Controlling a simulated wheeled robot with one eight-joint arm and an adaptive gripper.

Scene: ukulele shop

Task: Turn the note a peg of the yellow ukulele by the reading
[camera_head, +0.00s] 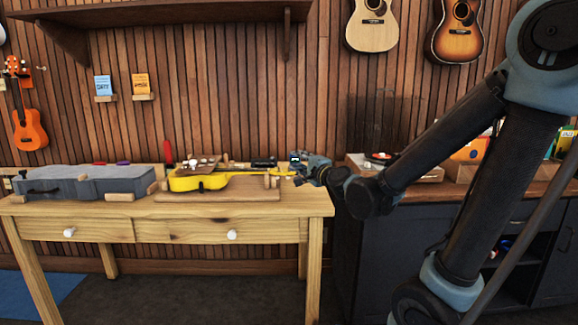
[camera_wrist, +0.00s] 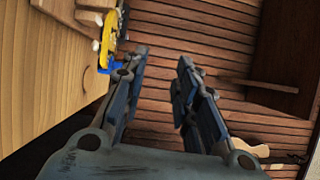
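The yellow ukulele (camera_head: 212,181) lies flat on a wooden board on the workbench, its neck pointing right. The note a peg cannot be told apart.
A grey case (camera_head: 85,183) lies at the left of the workbench (camera_head: 165,208). Wooden blocks (camera_head: 272,181) stand by the ukulele's neck. A dark cabinet (camera_head: 385,240) with a tray (camera_head: 425,176) on top is to the right. The slatted wall is behind.

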